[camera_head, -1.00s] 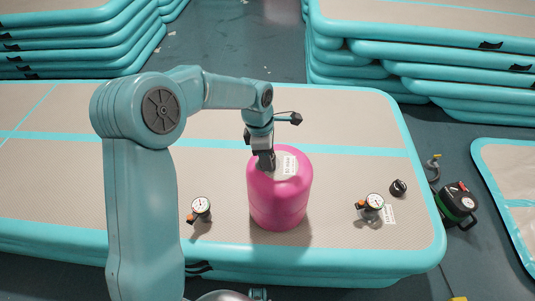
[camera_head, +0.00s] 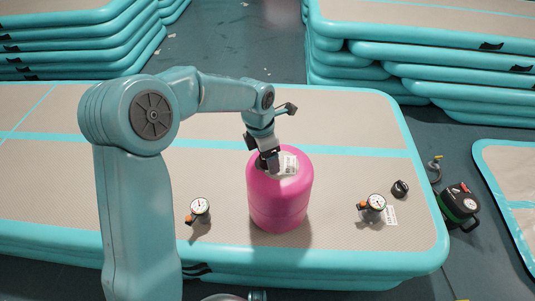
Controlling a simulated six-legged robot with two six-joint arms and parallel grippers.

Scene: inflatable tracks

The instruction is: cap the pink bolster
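The pink bolster (camera_head: 279,203) stands upright on the beige and teal inflatable track (camera_head: 110,170), with a white label on its top. My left gripper (camera_head: 270,163) is at the left part of the bolster's top, pointing down and tilted. Its fingers are small and dark here; I cannot tell whether they are open, touch the top, or hold anything. A small black cap-like piece (camera_head: 400,188) lies on the track to the right of the bolster.
A gauge (camera_head: 199,208) stands left of the bolster and another gauge (camera_head: 375,204) right of it, beside a white tag (camera_head: 391,215). A black pump (camera_head: 459,205) is on the floor at right. Stacked tracks (camera_head: 430,60) stand behind. The track's left part is clear.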

